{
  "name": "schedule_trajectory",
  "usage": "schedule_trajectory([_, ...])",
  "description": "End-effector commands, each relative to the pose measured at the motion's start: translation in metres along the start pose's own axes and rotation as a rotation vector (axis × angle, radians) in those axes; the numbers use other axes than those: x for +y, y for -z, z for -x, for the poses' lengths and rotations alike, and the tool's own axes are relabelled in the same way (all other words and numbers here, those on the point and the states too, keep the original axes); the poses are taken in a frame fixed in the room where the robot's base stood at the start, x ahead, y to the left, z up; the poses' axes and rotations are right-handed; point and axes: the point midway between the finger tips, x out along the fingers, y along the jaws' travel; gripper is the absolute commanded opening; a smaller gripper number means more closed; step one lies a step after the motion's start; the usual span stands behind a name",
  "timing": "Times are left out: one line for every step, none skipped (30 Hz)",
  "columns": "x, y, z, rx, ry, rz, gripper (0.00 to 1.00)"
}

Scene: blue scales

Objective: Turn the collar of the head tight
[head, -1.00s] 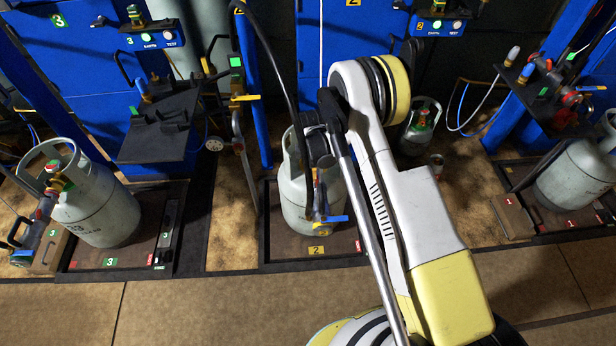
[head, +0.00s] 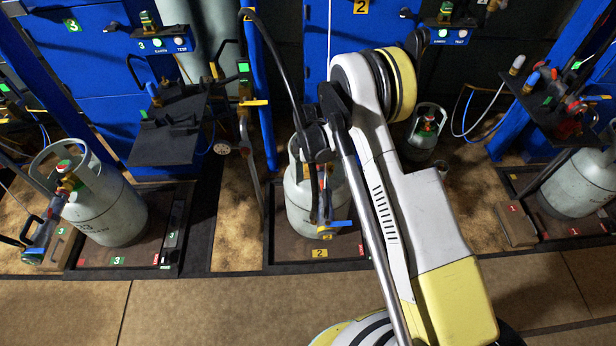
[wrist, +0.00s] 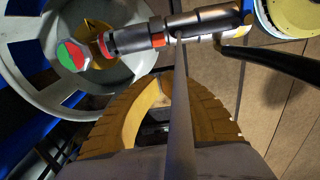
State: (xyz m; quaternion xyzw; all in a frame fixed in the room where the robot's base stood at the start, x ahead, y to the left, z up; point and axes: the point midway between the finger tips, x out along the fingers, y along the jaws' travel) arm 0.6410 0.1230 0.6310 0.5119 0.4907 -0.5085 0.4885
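The head is a grey metal tube with orange-red rings, and its collar (wrist: 136,38) shows in the wrist view. It lies beside the cylinder valve with the green-and-red hexagonal cap (wrist: 72,55). Whether the collar is fully seated on the valve cannot be told. My gripper (wrist: 163,82) has tan, toothed fingers that arch in from both sides, just below the tube. A grey rod crosses in front and hides part of the fingertips, so their gap is unclear. In the head view, gas cylinder 2 (head: 299,208) stands upright, partly hidden by my arm.
Cylinder 3 (head: 112,215) stands at left and another cylinder (head: 575,185) at right. A small cylinder (head: 424,135) stands behind my arm. A black shelf (head: 165,150) juts out at left. A black hose (head: 283,65) arches down near my arm. The front floor is clear.

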Motion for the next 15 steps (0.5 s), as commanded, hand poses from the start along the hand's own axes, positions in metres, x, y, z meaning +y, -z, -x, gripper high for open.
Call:
schedule_trajectory([0.0, -0.002, 0.015, 0.0, 0.0, 0.0, 0.0])
schedule_trajectory([0.0, -0.004, 0.02, 0.0, 0.0, 0.0, 0.0])
schedule_trajectory([0.0, -0.005, 0.026, 0.0, 0.0, -0.001, 0.0])
schedule_trajectory([0.0, -0.006, 0.03, 0.0, 0.0, -0.001, 0.0])
schedule_trajectory([0.0, -0.007, 0.034, 0.0, 0.0, -0.001, 0.0])
schedule_trajectory([0.0, -0.008, 0.037, 0.0, 0.0, -0.001, 0.0])
schedule_trajectory([0.0, -0.009, 0.04, 0.0, 0.0, -0.001, 0.06])
schedule_trajectory([0.0, -0.01, 0.042, 0.0, 0.0, -0.002, 0.15])
schedule_trajectory([0.0, -0.01, 0.043, -0.001, 0.0, -0.011, 0.28])
schedule_trajectory([0.0, -0.011, 0.044, -0.002, 0.0, -0.026, 0.32])
schedule_trajectory([0.0, -0.011, 0.044, -0.003, 0.0, -0.052, 0.32])
schedule_trajectory([0.0, -0.012, 0.045, -0.007, 0.0, -0.104, 0.32])
schedule_trajectory([-0.001, -0.013, 0.045, -0.01, -0.001, -0.157, 0.32])
schedule_trajectory([-0.001, -0.015, 0.045, -0.014, -0.001, -0.222, 0.32])
schedule_trajectory([-0.002, -0.016, 0.045, -0.021, -0.003, -0.325, 0.32])
